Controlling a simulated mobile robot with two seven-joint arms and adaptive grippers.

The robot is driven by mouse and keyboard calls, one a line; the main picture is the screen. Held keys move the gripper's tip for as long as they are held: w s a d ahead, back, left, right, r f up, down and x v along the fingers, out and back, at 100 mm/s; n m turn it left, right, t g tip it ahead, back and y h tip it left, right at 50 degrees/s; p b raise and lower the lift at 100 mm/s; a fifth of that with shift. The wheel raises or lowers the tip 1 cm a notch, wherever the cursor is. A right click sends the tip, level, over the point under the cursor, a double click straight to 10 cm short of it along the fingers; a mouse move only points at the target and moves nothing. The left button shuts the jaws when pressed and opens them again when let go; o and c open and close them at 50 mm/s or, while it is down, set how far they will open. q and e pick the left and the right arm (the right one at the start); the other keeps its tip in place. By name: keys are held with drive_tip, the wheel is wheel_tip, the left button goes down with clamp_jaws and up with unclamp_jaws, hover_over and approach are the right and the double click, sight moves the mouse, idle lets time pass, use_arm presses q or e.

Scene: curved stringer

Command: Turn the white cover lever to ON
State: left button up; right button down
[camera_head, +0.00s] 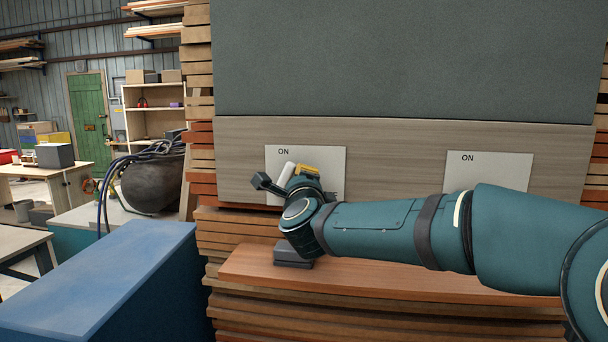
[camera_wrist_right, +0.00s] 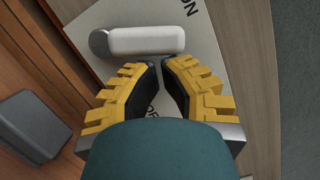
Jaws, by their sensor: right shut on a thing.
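The white cover lever (camera_head: 285,174) is on a pale plate (camera_head: 330,160) marked ON at its top, on the left part of the wooden board. In the right wrist view the lever (camera_wrist_right: 147,40) is a white rounded bar with a grey round end, lying across the plate just beyond my fingertips. My right gripper (camera_wrist_right: 160,64) has yellow and black fingers drawn close together, shut at the lever; the exact contact is not clear. Lower lettering on the plate is partly hidden by the fingers. It also shows in the head view (camera_head: 306,170). My left gripper is not in view.
A second ON plate (camera_head: 490,170) is at the right, its lower part hidden by my right arm. A dark grey block (camera_head: 293,252) sits on the wooden ledge (camera_head: 400,285) below. A blue box (camera_head: 110,270) stands at the lower left.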

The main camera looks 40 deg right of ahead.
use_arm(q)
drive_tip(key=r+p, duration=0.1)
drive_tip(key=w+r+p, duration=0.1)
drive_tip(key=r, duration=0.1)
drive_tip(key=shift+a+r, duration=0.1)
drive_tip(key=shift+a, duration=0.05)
use_arm(e)
drive_tip(key=n, duration=0.1)
drive_tip(key=w+a+r+n, duration=0.1)
drive_tip(key=shift+r+n+y, duration=0.2)
drive_tip(key=shift+n+y, duration=0.1)
drive_tip(key=shift+n, duration=0.1)
use_arm(q)
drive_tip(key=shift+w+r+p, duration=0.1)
drive_tip(key=shift+p, duration=0.25)
